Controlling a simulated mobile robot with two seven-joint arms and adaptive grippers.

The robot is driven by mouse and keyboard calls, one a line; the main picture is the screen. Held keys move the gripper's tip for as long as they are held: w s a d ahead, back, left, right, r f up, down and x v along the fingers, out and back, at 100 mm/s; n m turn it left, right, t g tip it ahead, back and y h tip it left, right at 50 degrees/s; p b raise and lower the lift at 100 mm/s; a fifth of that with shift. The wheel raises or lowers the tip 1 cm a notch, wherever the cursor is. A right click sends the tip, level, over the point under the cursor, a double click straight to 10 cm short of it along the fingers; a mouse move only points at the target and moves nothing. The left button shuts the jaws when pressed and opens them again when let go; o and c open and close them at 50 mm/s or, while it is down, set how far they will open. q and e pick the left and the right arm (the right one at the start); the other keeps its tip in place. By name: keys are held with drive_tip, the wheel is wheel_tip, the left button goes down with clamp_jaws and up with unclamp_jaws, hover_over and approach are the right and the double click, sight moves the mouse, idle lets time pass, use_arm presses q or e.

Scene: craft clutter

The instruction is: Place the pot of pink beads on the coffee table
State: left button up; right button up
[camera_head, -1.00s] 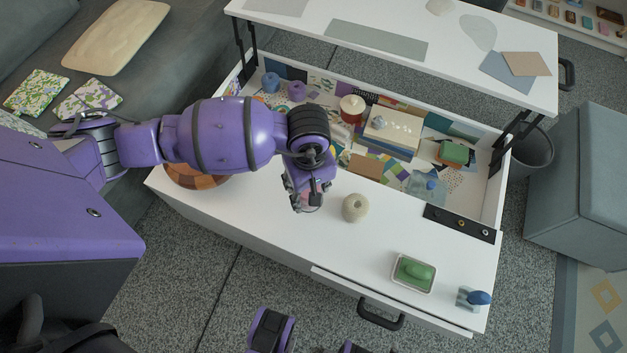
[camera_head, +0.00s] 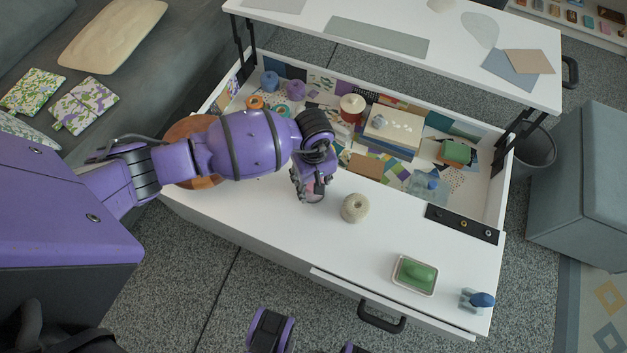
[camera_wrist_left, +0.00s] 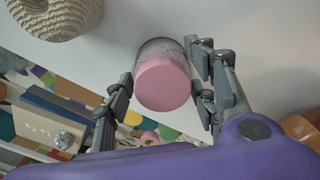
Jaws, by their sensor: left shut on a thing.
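The pot of pink beads shows in the left wrist view (camera_wrist_left: 163,85) as a small clear jar with a pink end facing the camera. In the head view only a little of it (camera_head: 318,187) shows between the fingers. My left gripper (camera_head: 313,194) is shut on the pot, with fingers on both sides of it, over the white top of the coffee table (camera_head: 270,215). I cannot tell whether the pot touches the tabletop. My right gripper is not clearly in view.
A ball of cream twine (camera_head: 355,208) stands just right of the left gripper. Behind lies an open compartment of craft items, under the raised top (camera_head: 460,75). Tabletop between twine and dish is clear.

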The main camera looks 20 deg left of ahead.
use_arm(q)
drive_tip(key=shift+f, duration=0.1)
drive_tip(key=o, duration=0.7)
drive_tip(key=shift+f, duration=0.1)
drive_tip(key=o, duration=0.5)
drive_tip(key=shift+r, duration=0.2)
wheel_tip(320, 180, up, 12)
drive_tip(key=p, duration=0.1)
drive_tip(key=shift+p, duration=0.3)
